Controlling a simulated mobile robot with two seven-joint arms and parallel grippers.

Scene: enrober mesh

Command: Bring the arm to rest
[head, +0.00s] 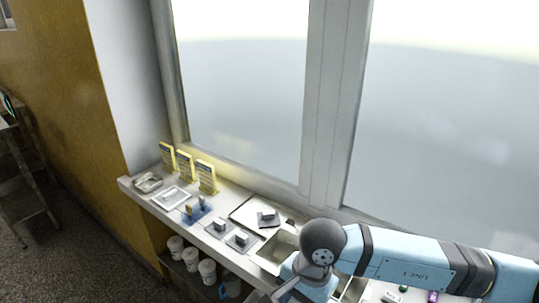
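My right arm (415,262), light blue with dark grey joints, comes in from the right edge and reaches across the front of the counter. Its round dark joint (322,241) is above a sunken basin in the counter. Grey parts at its lower end (283,290), at the bottom edge of the view, look like my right gripper; the fingers are too cut off to tell open from shut. My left arm and gripper are not in view.
A white counter (228,258) runs under a large window. It bears a tray (243,211), a white dish (172,197), a metal dish (147,182), a blue mat (196,213), several small blocks and yellow cards (206,176). White tubs (191,259) stand below.

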